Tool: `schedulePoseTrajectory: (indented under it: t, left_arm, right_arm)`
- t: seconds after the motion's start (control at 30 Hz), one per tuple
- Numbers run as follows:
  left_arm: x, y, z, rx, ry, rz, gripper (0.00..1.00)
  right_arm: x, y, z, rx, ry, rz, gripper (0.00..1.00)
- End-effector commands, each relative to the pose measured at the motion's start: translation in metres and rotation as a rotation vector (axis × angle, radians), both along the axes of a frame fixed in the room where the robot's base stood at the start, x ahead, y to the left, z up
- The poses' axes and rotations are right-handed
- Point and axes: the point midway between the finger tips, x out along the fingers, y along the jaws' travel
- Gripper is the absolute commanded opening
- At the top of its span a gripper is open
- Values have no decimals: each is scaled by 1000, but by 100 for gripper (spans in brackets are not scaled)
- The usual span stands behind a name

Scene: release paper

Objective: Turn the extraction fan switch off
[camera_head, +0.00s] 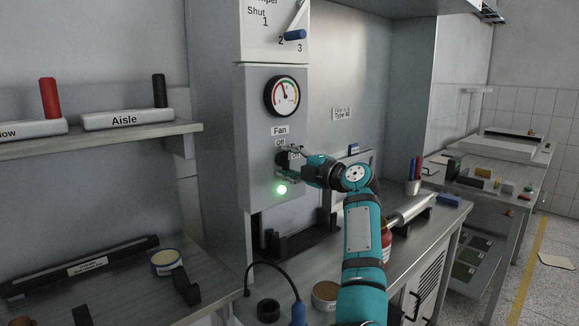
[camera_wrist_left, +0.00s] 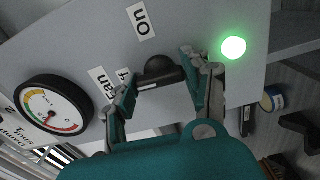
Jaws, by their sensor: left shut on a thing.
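The fan switch is a dark rotary knob (camera_wrist_left: 162,66) on the grey panel (camera_head: 262,125), between an "Off" label (camera_head: 281,142) and an "On" label (camera_wrist_left: 141,18). My left gripper (camera_head: 293,162) is shut on the knob, one finger on each side, as the left wrist view (camera_wrist_left: 160,80) also shows. In the head view the gripper covers most of the knob. The knob's exact pointing direction is hard to tell. A green lamp (camera_head: 282,189) under the switch is lit; it also shows in the left wrist view (camera_wrist_left: 233,48). My right gripper is not in view.
A round gauge (camera_head: 282,96) sits above the switch, and a damper lever with a blue handle (camera_head: 295,35) is higher up. A shelf (camera_head: 100,137) is at left.

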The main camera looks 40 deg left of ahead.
Motion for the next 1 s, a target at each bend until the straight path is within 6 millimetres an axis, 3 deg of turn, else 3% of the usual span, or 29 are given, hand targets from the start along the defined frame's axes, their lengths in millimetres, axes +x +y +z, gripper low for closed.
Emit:
schedulePoseTrajectory:
  t: [0.7, 0.73, 0.9, 1.0]
  left_arm:
    - [0, 0, -3, -12, -70, 0, 17]
    - [0, 0, -3, -12, -70, 0, 53]
    - [0, 0, -2, -10, -69, 0, 73]
    - [0, 0, -1, -9, -69, 0, 73]
  right_arm:
    - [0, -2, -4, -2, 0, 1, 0]
    - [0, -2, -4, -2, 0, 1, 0]
    - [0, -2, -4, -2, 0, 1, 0]
    - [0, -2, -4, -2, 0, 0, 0]
